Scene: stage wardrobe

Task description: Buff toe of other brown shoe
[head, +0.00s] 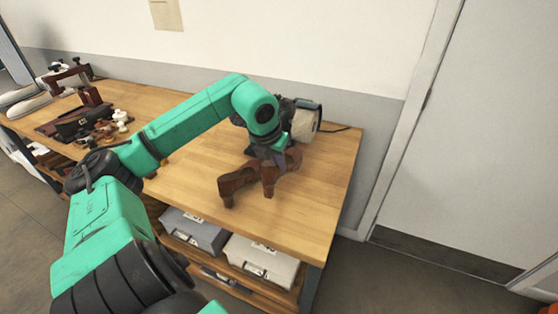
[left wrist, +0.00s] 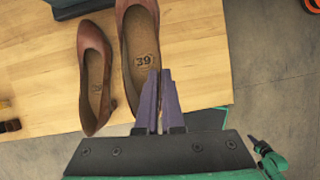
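Two brown heeled shoes stand side by side near the right end of the workbench. The left shoe (head: 235,181) also shows in the left wrist view (left wrist: 92,75), resting on the wood. The right shoe (head: 269,178) shows a "39" mark on its insole in the left wrist view (left wrist: 140,35). My left gripper (left wrist: 160,98) is at the heel end of the right shoe, its purple fingers nearly together with a thin brown strip between them. They look shut on its back rim. Whether this shoe is lifted is hard to tell. My right gripper is out of view.
A bench machine with a pale buffing wheel (head: 304,125) stands behind the shoes, partly hidden by my left arm. Leather tools and small pots (head: 120,116) sit on the left of the workbench (head: 190,172). The bench's right end is clear.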

